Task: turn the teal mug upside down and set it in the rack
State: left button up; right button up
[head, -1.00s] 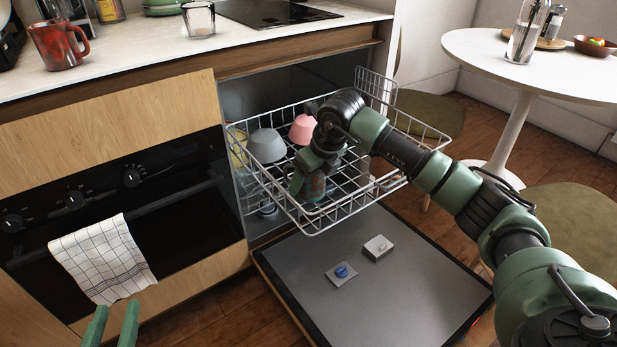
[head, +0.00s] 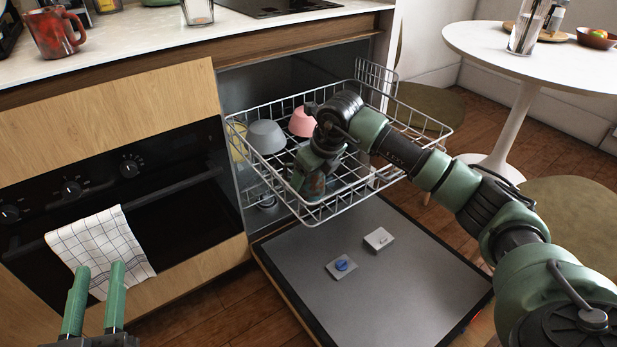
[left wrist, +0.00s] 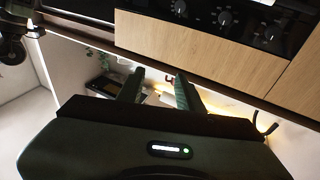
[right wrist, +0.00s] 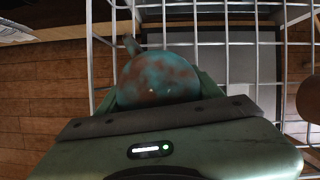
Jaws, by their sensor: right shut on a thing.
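The teal mug (right wrist: 160,78) has rusty brown patches. My right gripper (right wrist: 158,92) is shut on it, with the fingers at its sides and the handle pointing up and left in the right wrist view. In the head view only a small part of the mug (head: 316,184) shows, at the front of the wire rack (head: 340,208), mostly hidden by my gripper (head: 306,186). I cannot tell whether it rests on the wires. My left gripper (head: 100,267) is open and empty, low in front of the oven.
A grey bowl (head: 266,137) and a pink cup (head: 302,122) sit upside down in the rack, with a yellow item (head: 238,142) at its left edge. The open dishwasher door (head: 375,275) lies below. A red mug (head: 54,32) stands on the counter.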

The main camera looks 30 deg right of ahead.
dwell(0.3)
jog(key=o, duration=2)
jog(key=shift+r, duration=0.25)
jog(key=p+v, duration=0.2)
jog(key=v, duration=0.4)
jog(key=shift+s+d+r, duration=0.1)
jog(key=shift+s+r, duration=0.1)
jog(key=shift+r, duration=0.15)
jog(key=shift+s+r, duration=0.15)
jog(key=shift+r, duration=0.1)
pick_arm(q)
notch_tip(320, 180, down, 9)
jog(key=s+a+g+y, duration=0.1)
jog(key=g, duration=0.4)
jog(key=shift+s+a+f+y, duration=0.15)
jog(key=shift+a+f+y, duration=0.05)
jog(key=shift+a+y, duration=0.2)
jog(key=shift+d, duration=0.1)
